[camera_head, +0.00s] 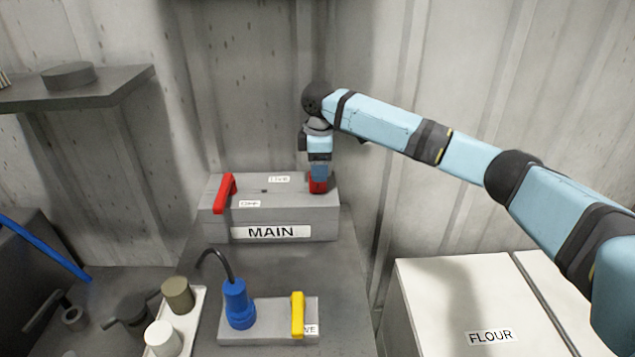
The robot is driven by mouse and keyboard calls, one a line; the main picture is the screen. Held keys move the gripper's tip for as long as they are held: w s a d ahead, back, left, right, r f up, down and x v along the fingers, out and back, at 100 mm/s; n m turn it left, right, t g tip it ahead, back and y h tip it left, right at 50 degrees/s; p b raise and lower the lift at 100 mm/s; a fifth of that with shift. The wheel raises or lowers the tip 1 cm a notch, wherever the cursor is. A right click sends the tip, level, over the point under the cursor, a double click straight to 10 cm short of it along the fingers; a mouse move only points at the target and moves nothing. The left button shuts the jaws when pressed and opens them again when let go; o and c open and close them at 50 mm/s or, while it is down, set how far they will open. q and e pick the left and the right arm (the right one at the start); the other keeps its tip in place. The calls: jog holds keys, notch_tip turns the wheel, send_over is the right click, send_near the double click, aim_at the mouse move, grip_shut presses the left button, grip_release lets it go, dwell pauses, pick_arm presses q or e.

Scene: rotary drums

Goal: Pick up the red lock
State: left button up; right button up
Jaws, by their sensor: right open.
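The red lock (318,186) is at the right end of the top of the grey box labelled MAIN (325,222). My right gripper (319,177) points down directly over it, with its fingertips at or very near the lock. The gripper is open, and it hides the upper part of the lock. I cannot tell whether the fingers touch it. My left gripper is not in view.
A red handle (225,192) stands on the box's left end. In front are a blue padlock-like piece (238,303) with a dark hook and a yellow handle (297,314). A white FLOUR container (440,300) stands right; a grey shelf (110,90) is upper left.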

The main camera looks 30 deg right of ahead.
aim_at(318, 188)
jog(key=f, duration=0.4)
jog(key=shift+w+f, duration=0.2)
jog(key=shift+f, duration=0.15)
jog(key=c, duration=1)
jog(key=shift+c, duration=0.2)
jog(key=shift+r, duration=0.15)
